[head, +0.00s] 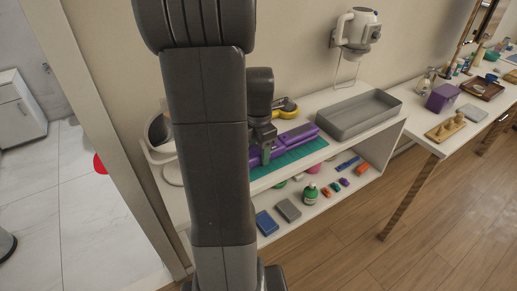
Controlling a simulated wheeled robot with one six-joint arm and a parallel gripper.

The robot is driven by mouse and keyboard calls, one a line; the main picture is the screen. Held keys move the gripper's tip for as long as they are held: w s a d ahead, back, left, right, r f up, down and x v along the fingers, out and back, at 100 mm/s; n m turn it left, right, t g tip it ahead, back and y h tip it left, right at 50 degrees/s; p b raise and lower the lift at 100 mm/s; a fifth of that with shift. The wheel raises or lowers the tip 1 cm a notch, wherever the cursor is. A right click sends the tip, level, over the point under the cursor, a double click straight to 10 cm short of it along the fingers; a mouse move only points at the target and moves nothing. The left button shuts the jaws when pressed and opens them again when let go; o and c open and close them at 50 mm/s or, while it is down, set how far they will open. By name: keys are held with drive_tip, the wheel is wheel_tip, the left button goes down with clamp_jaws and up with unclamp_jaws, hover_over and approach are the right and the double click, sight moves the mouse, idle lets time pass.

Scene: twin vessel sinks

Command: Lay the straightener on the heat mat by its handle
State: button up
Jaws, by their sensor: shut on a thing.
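The purple straightener (301,132) is over the teal heat mat (310,149) on the white shelf top. My gripper (266,148) is shut on the straightener near its left end, beside my arm. My arm hides part of the straightener's left end and the mat's left side. I cannot tell whether the straightener touches the mat or is just above it.
A grey tray (359,116) stands to the right of the mat. A yellow and black item (286,107) lies behind the straightener. A round mirror (161,133) stands at the left. A hair dryer (357,32) hangs on the wall. The lower shelf holds a green bottle (310,194) and small items.

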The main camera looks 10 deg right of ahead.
drive_tip(key=o, duration=1.3)
drive_tip(key=shift+c, duration=0.2)
wheel_tip(320, 180, up, 12)
drive_tip(key=shift+r+p, duration=0.15)
drive_tip(key=shift+p, duration=0.2)
wheel_tip(320, 180, down, 12)
drive_tip(key=shift+f, duration=0.1)
drive_tip(key=shift+w+r, duration=0.1)
drive_tip(key=shift+r, duration=1.5)
